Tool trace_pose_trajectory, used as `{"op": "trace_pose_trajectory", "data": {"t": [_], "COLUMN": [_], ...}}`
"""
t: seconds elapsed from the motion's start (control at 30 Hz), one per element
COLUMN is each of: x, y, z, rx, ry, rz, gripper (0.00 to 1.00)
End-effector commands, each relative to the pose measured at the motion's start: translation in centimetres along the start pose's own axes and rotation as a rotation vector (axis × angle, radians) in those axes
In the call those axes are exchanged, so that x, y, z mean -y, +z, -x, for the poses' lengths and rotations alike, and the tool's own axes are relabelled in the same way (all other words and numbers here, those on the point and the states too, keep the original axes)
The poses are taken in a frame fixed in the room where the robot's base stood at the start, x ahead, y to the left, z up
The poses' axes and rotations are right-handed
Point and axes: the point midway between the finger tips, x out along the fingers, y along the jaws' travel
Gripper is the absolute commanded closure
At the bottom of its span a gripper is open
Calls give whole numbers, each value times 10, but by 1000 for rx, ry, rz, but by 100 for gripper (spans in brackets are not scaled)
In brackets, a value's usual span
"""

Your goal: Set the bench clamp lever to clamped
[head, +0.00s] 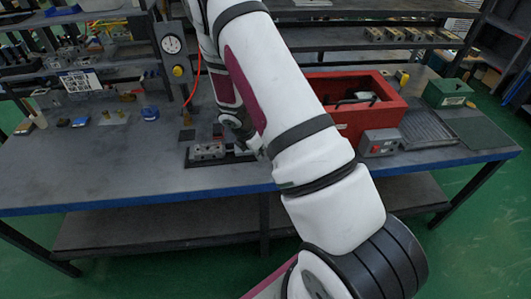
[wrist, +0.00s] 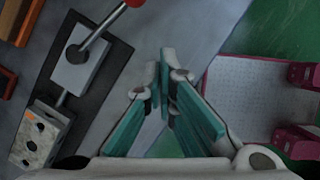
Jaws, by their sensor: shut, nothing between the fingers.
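The bench clamp shows in the wrist view as a grey block (wrist: 82,58) on a dark base plate (wrist: 112,72). Its metal lever (wrist: 98,30) ends in a red knob (wrist: 135,2) at the top edge, partly cut off. A metal block with holes (wrist: 36,138) sits at the other end of the plate, and it also shows in the head view (head: 208,150). My gripper (wrist: 165,62) is shut and empty, to the right of the clamp plate and apart from the lever. In the head view, my arm hides the lever and most of the gripper.
A red open box (head: 352,122) and a grey box with a red button (head: 380,143) stand right of my arm. A gauge post (head: 172,55) with a red hose stands behind. The bench's left front (head: 110,172) is clear.

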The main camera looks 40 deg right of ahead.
Motion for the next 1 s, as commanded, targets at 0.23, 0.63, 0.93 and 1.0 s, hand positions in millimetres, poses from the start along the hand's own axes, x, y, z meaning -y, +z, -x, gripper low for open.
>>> {"op": "trace_pose_trajectory", "data": {"t": [0.23, 0.63, 0.93, 1.0], "x": [3, 9, 10, 10], "y": [2, 2, 2, 2], "z": [39, 83, 86, 86], "rx": [0, -1, 0, 0], "ry": [4, 1, 0, 0], "rz": [-1, -1, -1, -1], "gripper": [100, 100, 100, 100]}}
